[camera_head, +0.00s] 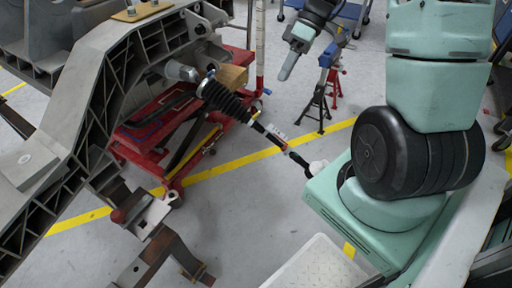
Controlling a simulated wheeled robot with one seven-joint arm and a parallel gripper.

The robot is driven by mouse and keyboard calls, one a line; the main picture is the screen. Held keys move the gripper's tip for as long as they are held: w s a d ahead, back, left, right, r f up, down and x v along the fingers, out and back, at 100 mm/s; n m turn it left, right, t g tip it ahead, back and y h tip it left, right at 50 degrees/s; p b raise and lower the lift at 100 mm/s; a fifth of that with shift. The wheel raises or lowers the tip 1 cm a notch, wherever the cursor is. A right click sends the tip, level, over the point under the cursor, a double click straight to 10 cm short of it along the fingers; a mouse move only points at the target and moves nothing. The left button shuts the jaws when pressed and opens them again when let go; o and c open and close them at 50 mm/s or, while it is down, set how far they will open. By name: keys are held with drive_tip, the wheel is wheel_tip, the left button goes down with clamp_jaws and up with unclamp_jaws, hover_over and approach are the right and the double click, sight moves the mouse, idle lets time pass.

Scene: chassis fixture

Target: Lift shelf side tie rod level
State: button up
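The tie rod (272,134) is a thin dark rod with a pale label. It comes out of a black ribbed boot (226,97) at the chassis (95,80) and slopes down to the right in the picture. Its pale outer end (317,167) appears beside the edge of my teal base; I cannot tell whether they touch. My gripper (287,72), a grey end with one long finger clearly visible, is at the top centre, apart from the rod and above it in the picture. I see nothing held in it. Its finger gap is not visible.
A red lift cart (165,135) with a wooden block (233,77) stands behind the boot. A dark jack stand (318,103) and a red one (335,88) stand on the floor beyond the rod. Brown metal brackets (165,255) hang at lower left. Grey floor shows below the rod.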

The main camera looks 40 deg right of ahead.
sight(261, 127)
drive_tip(key=shift+t, duration=0.4)
drive_tip(key=b+x, duration=0.1)
drive_tip(key=x, duration=0.5)
drive_tip(key=d+f+b+x, duration=0.1)
drive_tip(key=b+x, duration=0.1)
drive_tip(key=x, duration=0.4)
drive_tip(key=d+b+x, duration=0.1)
drive_tip(key=b+x, duration=0.1)
drive_tip(key=x, duration=0.4)
drive_tip(key=shift+s+d+f, duration=0.2)
drive_tip(key=shift+d+f, duration=0.1)
drive_tip(key=shift+f, duration=0.05)
clamp_jaws()
